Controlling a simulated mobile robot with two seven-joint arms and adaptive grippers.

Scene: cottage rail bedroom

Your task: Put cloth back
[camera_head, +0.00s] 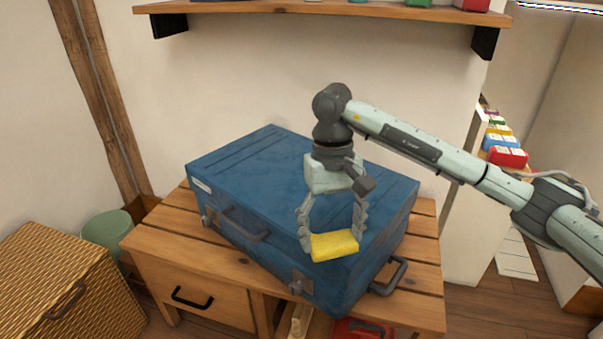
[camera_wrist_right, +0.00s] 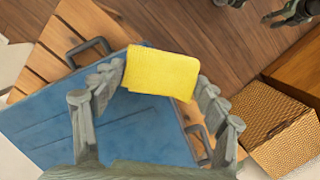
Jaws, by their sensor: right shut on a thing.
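A yellow folded cloth (camera_head: 334,246) is held between the fingers of my right gripper (camera_head: 333,232), in front of the near side of a blue case. In the right wrist view the cloth (camera_wrist_right: 161,73) spans between the two fingertips (camera_wrist_right: 160,78). The blue case (camera_head: 260,165) lies flat and closed on a wooden table (camera_head: 420,290), with dark handles and latches on its sides. My left gripper is not in view.
A wicker chest (camera_head: 60,285) and a green bin (camera_head: 107,232) stand at the left. A wooden shelf (camera_head: 330,9) runs along the wall above. A red box (camera_head: 362,329) is below the table top. A white unit with several coloured items (camera_head: 506,157) is at the right.

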